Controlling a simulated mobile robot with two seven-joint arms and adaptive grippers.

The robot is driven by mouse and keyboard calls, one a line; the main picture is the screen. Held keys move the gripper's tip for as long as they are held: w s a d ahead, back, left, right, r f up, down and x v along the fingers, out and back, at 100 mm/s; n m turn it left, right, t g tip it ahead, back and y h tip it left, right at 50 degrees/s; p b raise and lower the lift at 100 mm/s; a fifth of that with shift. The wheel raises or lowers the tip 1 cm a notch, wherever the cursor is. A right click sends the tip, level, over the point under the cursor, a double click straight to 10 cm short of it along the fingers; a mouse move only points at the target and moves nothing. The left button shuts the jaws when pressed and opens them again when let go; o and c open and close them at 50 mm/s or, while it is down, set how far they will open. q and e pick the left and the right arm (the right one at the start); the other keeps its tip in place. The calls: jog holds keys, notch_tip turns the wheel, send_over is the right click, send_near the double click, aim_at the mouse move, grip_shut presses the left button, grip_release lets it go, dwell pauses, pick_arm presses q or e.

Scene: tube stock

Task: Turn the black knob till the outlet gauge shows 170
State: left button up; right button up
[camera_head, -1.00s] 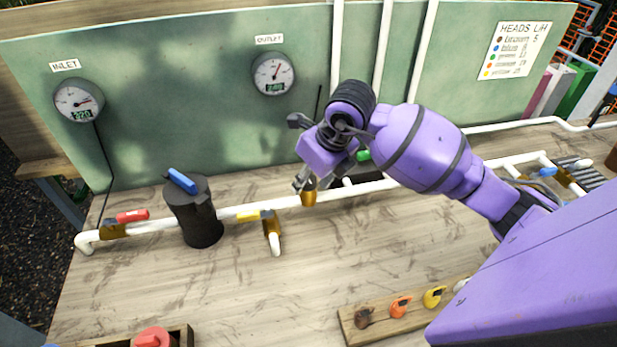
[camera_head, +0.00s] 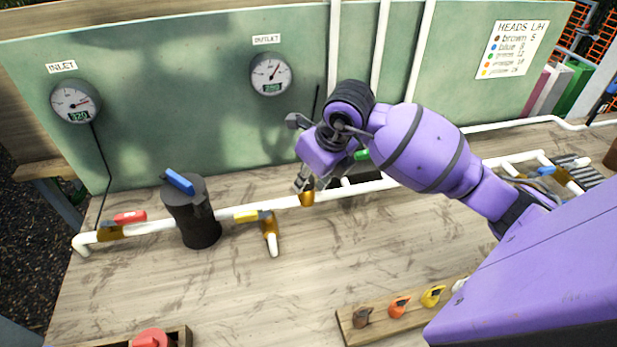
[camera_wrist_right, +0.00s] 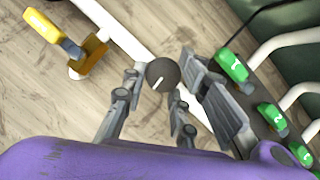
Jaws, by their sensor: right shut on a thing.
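The black knob (camera_wrist_right: 163,73), round with a white mark, sits between the fingers of my right gripper (camera_wrist_right: 160,84) in the right wrist view. The gripper is shut on it. In the head view my right gripper (camera_head: 304,184) hides the knob, above a brass body (camera_head: 307,198) on the white pipe. The outlet gauge (camera_head: 270,74) is on the green panel; its needle points up and right, and its small green display seems to read about 260. My left gripper is not in view.
The inlet gauge (camera_head: 76,101) reads about 320. Left of my gripper are a yellow-handled valve (camera_head: 268,222), a dark filter cylinder (camera_head: 192,212) and a red-handled valve (camera_head: 125,221). Green-handled valves (camera_wrist_right: 232,65) stand close on the right.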

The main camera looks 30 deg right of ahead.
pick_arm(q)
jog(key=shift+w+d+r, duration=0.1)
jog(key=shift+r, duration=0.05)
pick_arm(e)
jog(key=shift+a+n, duration=0.25)
jog(key=shift+n, duration=0.05)
jog(key=shift+y, duration=0.3)
